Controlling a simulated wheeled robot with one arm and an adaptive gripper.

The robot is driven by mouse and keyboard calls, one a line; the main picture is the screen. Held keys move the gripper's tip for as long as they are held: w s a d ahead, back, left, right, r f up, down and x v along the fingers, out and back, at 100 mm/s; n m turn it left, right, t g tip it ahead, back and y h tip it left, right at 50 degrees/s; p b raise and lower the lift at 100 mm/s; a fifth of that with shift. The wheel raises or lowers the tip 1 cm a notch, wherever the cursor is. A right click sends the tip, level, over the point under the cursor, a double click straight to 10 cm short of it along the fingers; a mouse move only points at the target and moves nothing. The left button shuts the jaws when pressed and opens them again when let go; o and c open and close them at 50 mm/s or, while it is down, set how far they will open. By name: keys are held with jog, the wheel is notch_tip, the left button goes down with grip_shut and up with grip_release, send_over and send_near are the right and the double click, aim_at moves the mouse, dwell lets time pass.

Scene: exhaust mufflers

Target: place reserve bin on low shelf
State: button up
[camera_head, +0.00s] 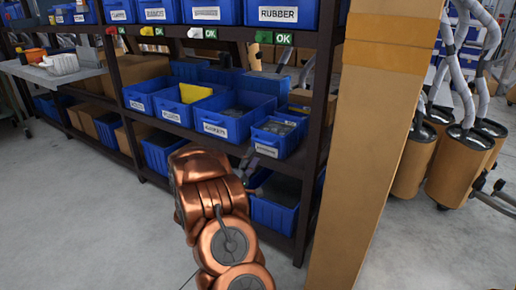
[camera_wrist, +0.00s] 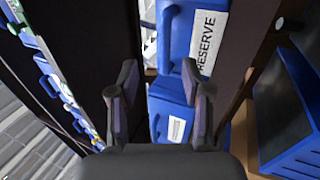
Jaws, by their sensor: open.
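The reserve bin (camera_head: 278,138) is a small blue bin with a white label at the right end of the middle shelf, next to the dark post. In the wrist view the reserve bin (camera_wrist: 178,40) shows its RESERVE label sideways, beyond my fingers. My gripper (camera_head: 246,166) is just in front of and below this bin. In the wrist view my gripper (camera_wrist: 163,90) has its two dark fingers spread, with blue bin surface behind the gap. I cannot tell whether they touch it. The low shelf below holds a blue bin (camera_head: 275,208), partly hidden by my arm.
Larger blue bins (camera_head: 222,115) stand left of the reserve bin. A thick tan pillar (camera_head: 365,130) is close on the right, with brown mufflers (camera_head: 460,165) beyond. A grey side table (camera_head: 55,72) stands at the left. The floor at front left is clear.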

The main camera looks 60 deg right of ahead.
jog(key=shift+p+v, duration=0.35)
jog(key=shift+v, duration=1.5)
